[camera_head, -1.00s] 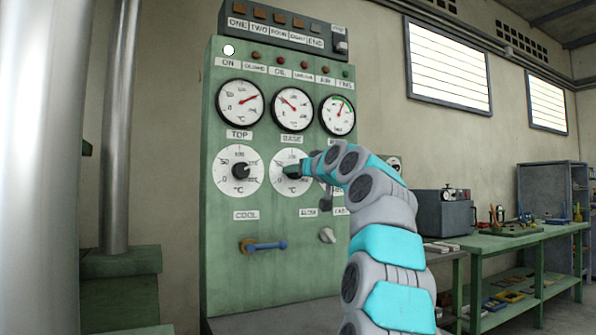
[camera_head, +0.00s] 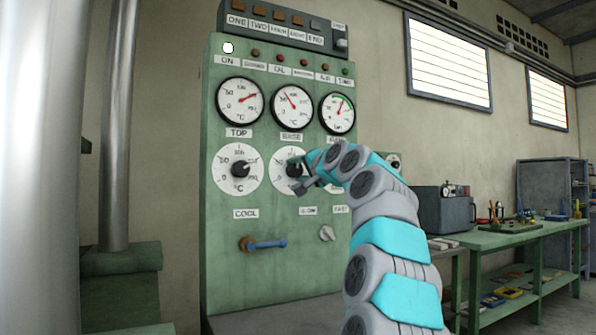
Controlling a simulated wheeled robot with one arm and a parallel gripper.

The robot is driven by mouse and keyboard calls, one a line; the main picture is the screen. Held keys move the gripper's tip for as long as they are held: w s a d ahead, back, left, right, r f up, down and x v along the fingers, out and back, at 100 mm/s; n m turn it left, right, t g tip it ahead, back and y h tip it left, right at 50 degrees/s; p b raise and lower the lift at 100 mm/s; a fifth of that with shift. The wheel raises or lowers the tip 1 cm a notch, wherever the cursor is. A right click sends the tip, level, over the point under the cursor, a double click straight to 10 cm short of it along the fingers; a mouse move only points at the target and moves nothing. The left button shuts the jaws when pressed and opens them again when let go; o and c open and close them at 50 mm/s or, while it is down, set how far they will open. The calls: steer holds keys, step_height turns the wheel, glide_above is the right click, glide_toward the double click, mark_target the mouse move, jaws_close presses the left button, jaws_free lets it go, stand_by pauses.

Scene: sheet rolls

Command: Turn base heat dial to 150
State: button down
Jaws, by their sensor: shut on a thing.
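The base heat dial (camera_head: 279,172) is a white round scale with a dark knob, under the BASE label on the green panel (camera_head: 262,275). My gripper (camera_head: 299,173) reaches in from the right and is shut on its knob. The fingers and wrist cover the right part of the scale, so the exact setting cannot be read. The base gauge (camera_head: 293,107) above has a red needle pointing up and left.
The top dial (camera_head: 238,171) sits just left, with its gauge (camera_head: 239,101) above. A third gauge (camera_head: 337,113) is above my wrist. A blue-handled lever (camera_head: 267,244) and a grey knob (camera_head: 327,233) are below. A workbench (camera_head: 500,237) stands at right.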

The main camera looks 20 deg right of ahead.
steer(key=m, duration=0.5)
steer(key=shift+m, duration=0.3)
steer(key=m, duration=0.5)
steer(key=shift+f+m, duration=0.1)
steer(key=shift+m, duration=0.2)
steer(key=shift+c, duration=1.4)
jaws_free()
steer(key=shift+s, duration=0.1)
steer(key=s+b, duration=0.1)
steer(key=s, duration=0.6)
steer(key=shift+s+d, duration=0.2)
steer(key=shift+s, duration=0.1)
